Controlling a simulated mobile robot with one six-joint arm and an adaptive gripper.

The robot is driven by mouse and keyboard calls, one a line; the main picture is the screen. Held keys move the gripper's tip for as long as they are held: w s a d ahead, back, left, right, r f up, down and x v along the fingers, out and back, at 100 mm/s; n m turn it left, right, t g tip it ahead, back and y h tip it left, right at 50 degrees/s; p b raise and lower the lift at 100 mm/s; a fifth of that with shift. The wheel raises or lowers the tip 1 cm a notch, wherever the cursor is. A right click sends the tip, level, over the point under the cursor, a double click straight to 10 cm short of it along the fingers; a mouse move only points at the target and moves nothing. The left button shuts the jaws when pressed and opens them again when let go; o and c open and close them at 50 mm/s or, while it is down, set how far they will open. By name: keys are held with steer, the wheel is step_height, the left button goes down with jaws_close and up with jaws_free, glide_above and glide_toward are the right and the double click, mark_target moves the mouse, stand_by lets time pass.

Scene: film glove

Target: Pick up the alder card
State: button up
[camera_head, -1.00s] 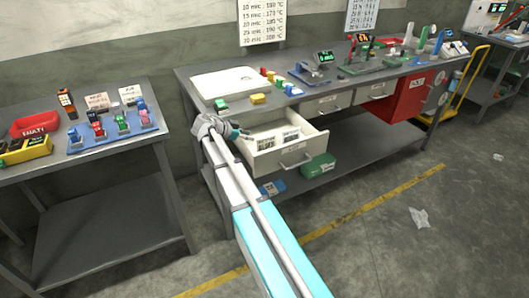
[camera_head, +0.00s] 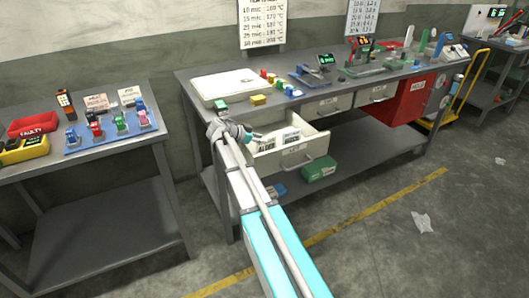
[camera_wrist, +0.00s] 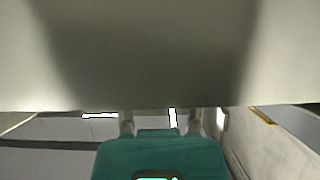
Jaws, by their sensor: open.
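An open white drawer (camera_head: 287,160) under the middle workbench holds two pale cards with dark lettering. The left card (camera_head: 266,145) seems to be the alder card, but its print is too small to read surely. The other card (camera_head: 291,136) stands to its right. My gripper (camera_head: 257,137) is open at the drawer's left side, close to the left card; I cannot tell whether they touch. In the wrist view my gripper (camera_wrist: 160,122) has its fingers apart, partly hidden by a large blurred pale surface. No card can be made out surely there.
The bench top (camera_head: 225,113) above the drawer carries a white tray (camera_head: 228,85) and small coloured blocks. A green box (camera_head: 319,168) sits on the lower shelf. A red cabinet (camera_head: 405,102) hangs at the bench's right. The left table (camera_head: 110,150) stands apart.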

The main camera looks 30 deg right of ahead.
mark_target(267, 146)
steer(key=shift+b+x, duration=0.6)
steer(key=shift+x, duration=1.05)
jaws_close()
